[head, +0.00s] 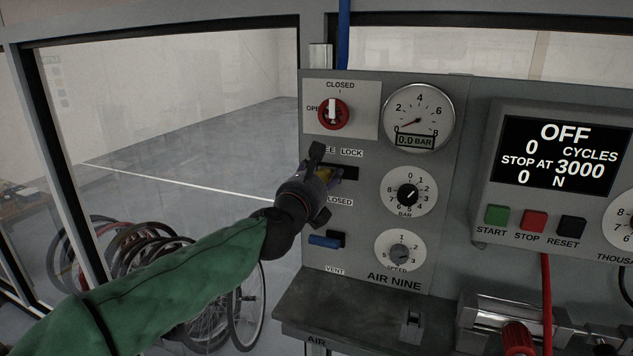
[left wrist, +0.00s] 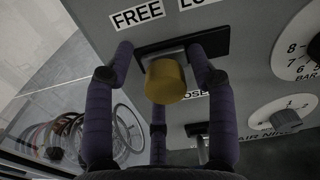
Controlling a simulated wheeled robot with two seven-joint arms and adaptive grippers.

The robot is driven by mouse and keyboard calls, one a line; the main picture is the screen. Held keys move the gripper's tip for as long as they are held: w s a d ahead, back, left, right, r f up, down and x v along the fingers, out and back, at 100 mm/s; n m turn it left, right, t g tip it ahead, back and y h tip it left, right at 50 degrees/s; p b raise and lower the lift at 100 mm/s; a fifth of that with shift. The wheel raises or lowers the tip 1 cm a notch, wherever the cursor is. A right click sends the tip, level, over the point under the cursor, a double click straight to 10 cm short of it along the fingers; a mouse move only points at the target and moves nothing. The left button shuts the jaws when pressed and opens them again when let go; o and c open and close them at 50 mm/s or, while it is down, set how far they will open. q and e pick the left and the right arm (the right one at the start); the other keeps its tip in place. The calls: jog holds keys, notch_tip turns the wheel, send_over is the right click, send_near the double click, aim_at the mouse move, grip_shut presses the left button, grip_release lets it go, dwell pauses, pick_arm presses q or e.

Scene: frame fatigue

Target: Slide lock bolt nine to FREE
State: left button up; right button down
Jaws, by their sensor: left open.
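The lock bolt has a yellow knob (left wrist: 165,82) on a metal stem, standing out of a dark horizontal slot (left wrist: 208,44). FREE is printed above the slot's left end and LOCK above its right. The knob stands left of the slot's middle, towards FREE, with dark slot bare to its right. My left gripper (head: 322,180) is open, with its fingers (left wrist: 163,75) spread around the knob, apparently apart from it. In the head view the gripper hides the slot's left end and most of the yellow knob (head: 334,175). My right gripper is not in view.
A red rotary valve (head: 333,114) and a pressure gauge (head: 418,118) reading 0.0 BAR sit above. A blue lever (head: 325,241) sticks out close below my gripper. Two dials stand to the right. A display (head: 562,155) reads OFF. A shelf (head: 350,305) juts out below.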

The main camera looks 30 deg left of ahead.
pick_arm(q)
jog(key=v, duration=1.2)
jog(key=shift+f, duration=0.1)
